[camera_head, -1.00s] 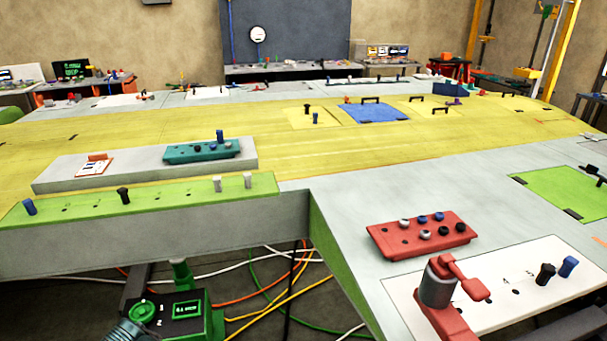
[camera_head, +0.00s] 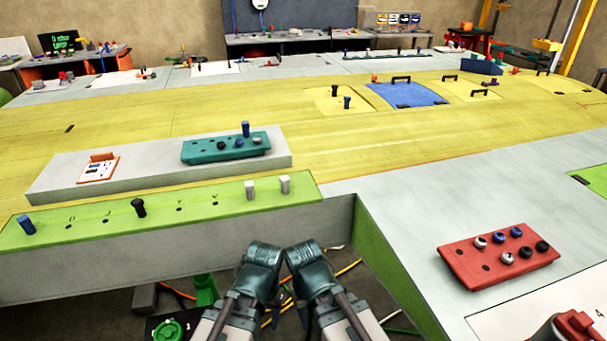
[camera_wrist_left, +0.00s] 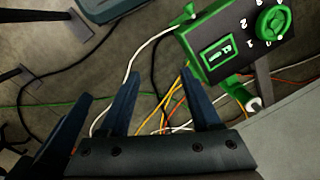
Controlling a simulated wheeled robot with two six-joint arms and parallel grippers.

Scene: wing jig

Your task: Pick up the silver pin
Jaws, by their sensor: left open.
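Two pale silver pins, a left one (camera_head: 250,190) and a right one (camera_head: 285,184), stand upright near the right end of the green strip (camera_head: 100,222). I cannot tell which one is meant. My left gripper (camera_head: 264,254) is below and in front of the strip's edge, apart from both pins. In the left wrist view, its jaws (camera_wrist_left: 157,88) are apart with nothing between them; no pin shows there. My right gripper (camera_head: 300,256) is close beside the left one; its jaw opening is not clear.
A black pin (camera_head: 138,207) and a blue pin (camera_head: 26,225) share the strip. Behind it is a teal block (camera_head: 226,148) on a grey ledge. A red block (camera_head: 470,268) lies on the right. A green control box (camera_wrist_left: 237,45) and loose cables are below.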

